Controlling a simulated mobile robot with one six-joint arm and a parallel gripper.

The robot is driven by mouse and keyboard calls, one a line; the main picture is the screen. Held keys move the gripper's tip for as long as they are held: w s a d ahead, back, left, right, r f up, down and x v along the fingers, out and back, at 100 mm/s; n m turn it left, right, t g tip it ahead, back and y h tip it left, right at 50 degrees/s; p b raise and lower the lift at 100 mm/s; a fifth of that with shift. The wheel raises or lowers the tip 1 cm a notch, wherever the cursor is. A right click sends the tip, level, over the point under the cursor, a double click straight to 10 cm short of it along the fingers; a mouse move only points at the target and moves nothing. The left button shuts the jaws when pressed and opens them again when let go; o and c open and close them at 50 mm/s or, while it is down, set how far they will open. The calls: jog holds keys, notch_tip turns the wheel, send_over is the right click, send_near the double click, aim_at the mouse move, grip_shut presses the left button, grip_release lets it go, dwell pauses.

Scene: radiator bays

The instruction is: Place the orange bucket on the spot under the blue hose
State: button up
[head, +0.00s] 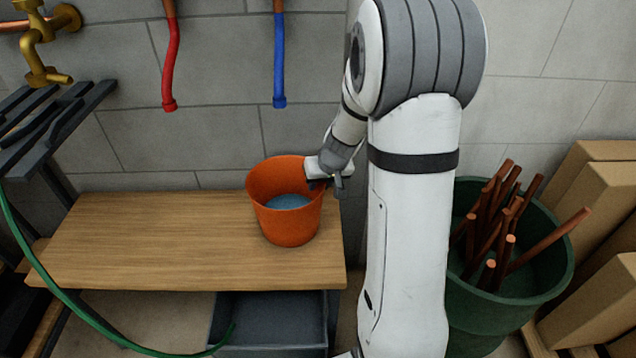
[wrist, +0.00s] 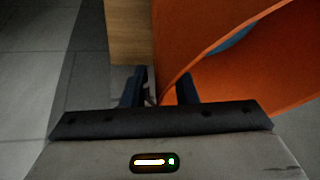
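The orange bucket (head: 287,223) stands upright on the right part of the wooden bench, with a blue surface inside it. The blue hose (head: 279,70) hangs on the wall above and behind it, its end over the bucket's far side as seen in the head view. My gripper (head: 326,181) is at the bucket's right rim. In the wrist view, the fingers (wrist: 161,88) are apart with the orange wall (wrist: 215,60) between them and a small gap beside it. Any mark under the bucket is hidden.
A red hose (head: 171,65) hangs to the left and a brass tap (head: 42,45) is at the far left. The bench (head: 130,240) is clear left of the bucket. A green tub (head: 500,325) with copper pipes and cardboard boxes (head: 600,215) stand at the right.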

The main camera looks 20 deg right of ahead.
jog(key=p+v, duration=0.3)
jog(key=v, duration=0.9)
jog(key=s+a+r+g, duration=0.1)
jog(key=s+a, duration=0.2)
jog(key=s, duration=0.3)
jog(key=s+a+r+g+h, duration=0.1)
jog(key=s+a, duration=0.2)
jog(key=s, duration=0.4)
jog(key=s+a+r+g, duration=0.1)
jog(key=s+a, duration=0.2)
jog(key=s, duration=0.3)
jog(key=shift+s+a+r+n, duration=0.2)
jog(key=shift+s+r+n, duration=0.05)
jog(key=shift+s+n, duration=0.15)
